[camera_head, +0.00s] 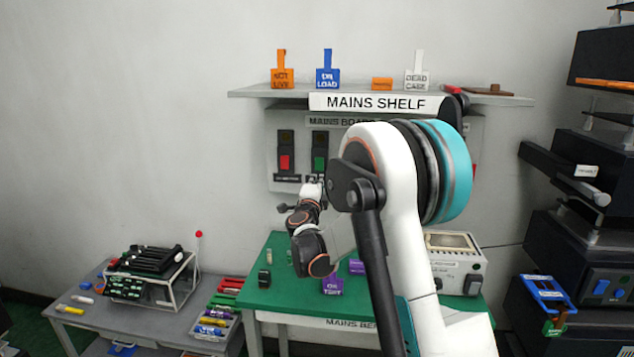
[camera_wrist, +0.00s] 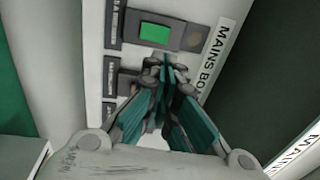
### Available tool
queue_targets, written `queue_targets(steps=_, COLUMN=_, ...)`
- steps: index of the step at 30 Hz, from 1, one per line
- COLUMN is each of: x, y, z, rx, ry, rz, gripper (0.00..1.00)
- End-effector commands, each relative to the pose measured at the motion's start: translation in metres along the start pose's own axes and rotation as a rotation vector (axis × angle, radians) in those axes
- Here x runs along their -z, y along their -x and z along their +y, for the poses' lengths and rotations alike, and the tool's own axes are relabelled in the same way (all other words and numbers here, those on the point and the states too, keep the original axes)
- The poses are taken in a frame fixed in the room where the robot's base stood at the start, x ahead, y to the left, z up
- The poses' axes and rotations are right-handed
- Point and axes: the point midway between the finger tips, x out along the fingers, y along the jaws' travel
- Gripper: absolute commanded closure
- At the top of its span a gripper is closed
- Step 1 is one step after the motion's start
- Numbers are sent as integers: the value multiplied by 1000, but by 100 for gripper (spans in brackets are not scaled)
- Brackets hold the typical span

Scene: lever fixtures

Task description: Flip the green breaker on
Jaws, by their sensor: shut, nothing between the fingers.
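The green breaker (camera_head: 320,161) is on the grey mains board on the wall, to the right of a red one. Its green rocker sits in the lower part of a dark upright housing. In the wrist view the green breaker (camera_wrist: 155,34) shows sideways, just beyond the fingertips. My gripper (camera_head: 313,188) is raised in front of the board, just below the green breaker in the head view. In the wrist view my gripper (camera_wrist: 166,72) has its fingers together with nothing between them. Whether the tips touch the board I cannot tell.
A red breaker (camera_head: 285,161) is left of the green one. My arm hides the board's right part. A shelf (camera_head: 255,92) with tags juts out above. The green bench (camera_head: 258,301) below holds a purple tag (camera_head: 332,287) and a grey instrument (camera_head: 456,268).

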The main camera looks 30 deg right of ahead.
Motion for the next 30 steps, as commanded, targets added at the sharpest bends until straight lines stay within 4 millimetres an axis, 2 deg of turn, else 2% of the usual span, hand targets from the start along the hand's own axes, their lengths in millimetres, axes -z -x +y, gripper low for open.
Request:
queue_targets(steps=6, x=0, y=-45, z=2, rx=0, ry=0, rz=1, gripper=100)
queue_targets(steps=15, x=0, y=-95, z=1, rx=0, ry=0, rz=0, gripper=100)
queue_targets(steps=21, x=-1, y=-110, z=0, rx=0, ry=0, rz=-2, gripper=100)
queue_targets(steps=30, x=-1, y=-112, z=0, rx=0, ry=0, rz=-2, gripper=100)
